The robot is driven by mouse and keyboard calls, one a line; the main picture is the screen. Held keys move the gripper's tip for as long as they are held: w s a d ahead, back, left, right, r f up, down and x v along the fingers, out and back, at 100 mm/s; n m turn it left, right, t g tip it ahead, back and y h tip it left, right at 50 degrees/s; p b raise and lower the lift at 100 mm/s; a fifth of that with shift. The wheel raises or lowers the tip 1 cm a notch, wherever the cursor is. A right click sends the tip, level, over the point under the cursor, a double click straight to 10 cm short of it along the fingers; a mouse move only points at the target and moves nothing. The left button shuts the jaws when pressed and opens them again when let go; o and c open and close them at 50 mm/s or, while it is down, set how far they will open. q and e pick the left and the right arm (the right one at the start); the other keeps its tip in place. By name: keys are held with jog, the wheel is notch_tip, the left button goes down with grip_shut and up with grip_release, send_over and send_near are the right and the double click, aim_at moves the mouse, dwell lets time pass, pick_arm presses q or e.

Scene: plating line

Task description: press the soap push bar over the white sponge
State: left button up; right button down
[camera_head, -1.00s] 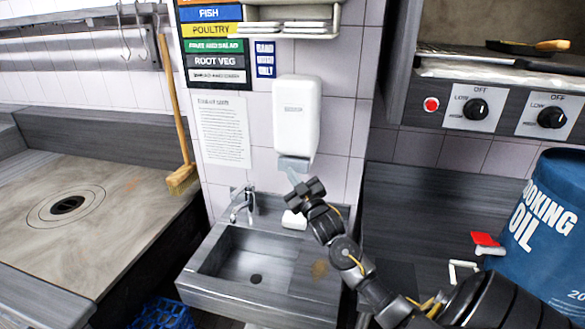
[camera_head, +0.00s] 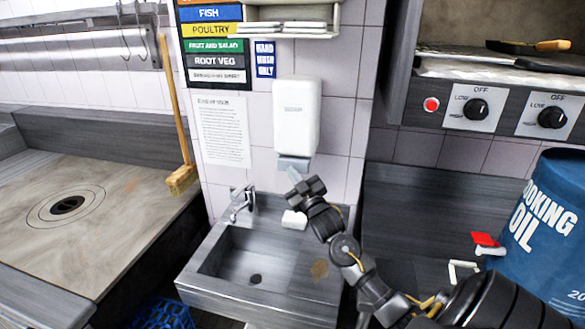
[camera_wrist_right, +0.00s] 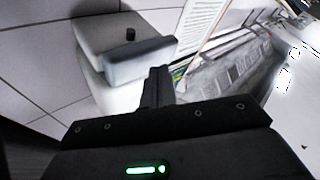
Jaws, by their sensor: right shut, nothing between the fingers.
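The white soap dispenser (camera_head: 296,115) hangs on the tiled wall above the sink. Its grey push bar (camera_head: 293,162) is at the bottom edge; in the right wrist view the push bar (camera_wrist_right: 140,60) shows close in front of the fingers. The white sponge (camera_head: 294,219) lies on the sink's back ledge, below the dispenser. My right gripper (camera_head: 293,175) is shut and empty, its fingertips at the push bar's lower front. In the wrist view the fingertips (camera_wrist_right: 158,72) overlap the bar's edge; I cannot tell whether they touch it. My left gripper is not in view.
The metal sink (camera_head: 215,290) with a tap (camera_head: 242,203) is below. A broom (camera_head: 175,120) stands left of it. A blue cooking oil drum (camera_head: 545,235) and a red-handled item (camera_head: 486,240) are at the right. A shelf (camera_head: 290,30) is above the dispenser.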

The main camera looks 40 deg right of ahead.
jog(key=shift+w+d, duration=0.4)
jog(key=shift+d, duration=0.2)
dwell(1.0)
jog(key=shift+s+a, duration=0.1)
jog(key=shift+a, duration=0.05)
jog(key=shift+s+a+p, duration=0.35)
jog(key=shift+s+a, duration=0.25)
jog(key=shift+a, duration=0.2)
jog(key=shift+a, duration=0.15)
jog(key=s+a+p, duration=0.1)
jog(key=a, duration=0.1)
jog(key=s+a+p, duration=0.1)
jog(key=a, duration=0.1)
jog(key=shift+s, duration=0.4)
jog(key=shift+f, duration=0.1)
dwell(0.6)
